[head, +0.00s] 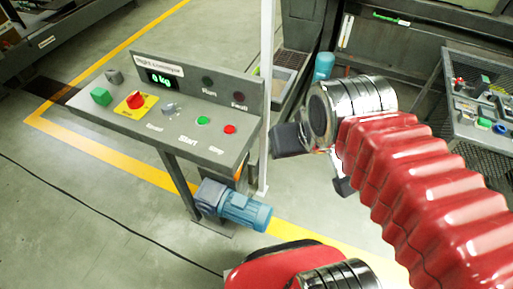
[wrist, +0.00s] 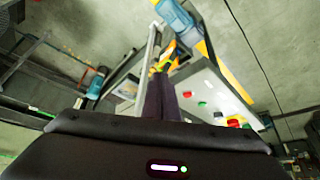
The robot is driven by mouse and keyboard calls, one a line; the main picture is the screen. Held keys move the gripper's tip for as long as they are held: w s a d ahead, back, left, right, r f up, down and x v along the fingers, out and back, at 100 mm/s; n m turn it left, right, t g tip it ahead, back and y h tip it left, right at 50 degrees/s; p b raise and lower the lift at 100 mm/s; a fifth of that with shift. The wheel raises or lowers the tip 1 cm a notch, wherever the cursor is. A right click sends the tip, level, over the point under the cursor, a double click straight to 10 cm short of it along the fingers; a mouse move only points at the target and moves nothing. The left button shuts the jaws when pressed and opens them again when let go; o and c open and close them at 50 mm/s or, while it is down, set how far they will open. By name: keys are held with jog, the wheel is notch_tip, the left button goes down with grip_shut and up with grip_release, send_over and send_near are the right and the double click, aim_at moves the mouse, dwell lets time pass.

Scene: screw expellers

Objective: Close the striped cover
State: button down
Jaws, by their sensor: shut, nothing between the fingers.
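A small yellow and orange piece with what look like stripes, likely the striped cover (wrist: 164,57), is just beyond my fingertips in the wrist view. In the head view only a small orange patch (head: 238,172) shows beneath the right end of the control panel; I cannot tell how far the cover stands open. My gripper (wrist: 160,78) is shut and empty, its dark fingers together and pointing towards the cover. I cannot tell whether they touch it. In the head view my wrist hides most of the gripper, right of the panel.
The control panel (head: 140,119) has a red stop button (head: 135,99), a green block and small buttons. A blue motor (head: 234,205) sits below it. A pale upright post (head: 267,80) stands between panel and arm. Another button panel (head: 485,110) stands at right.

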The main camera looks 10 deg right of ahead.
jog(key=w+d+f+m+t+y, duration=0.1)
jog(key=w+d+f+m+y, duration=0.2)
jog(key=w+f+m, duration=0.5)
jog(key=w+d+f+m+t+y, duration=0.1)
jog(key=w+d+f+m+y, duration=0.3)
jog(key=f, duration=1.5)
jog(key=w+d+f+m+y, duration=0.3)
jog(key=w+f+m+y, duration=0.2)
jog(key=w+f+m, duration=0.8)
jog(key=w+f, duration=0.1)
jog(key=w, duration=0.2)
jog(key=shift+d+f+t, duration=0.15)
jog(key=shift+d+t, duration=0.25)
jog(key=x, duration=1.4)
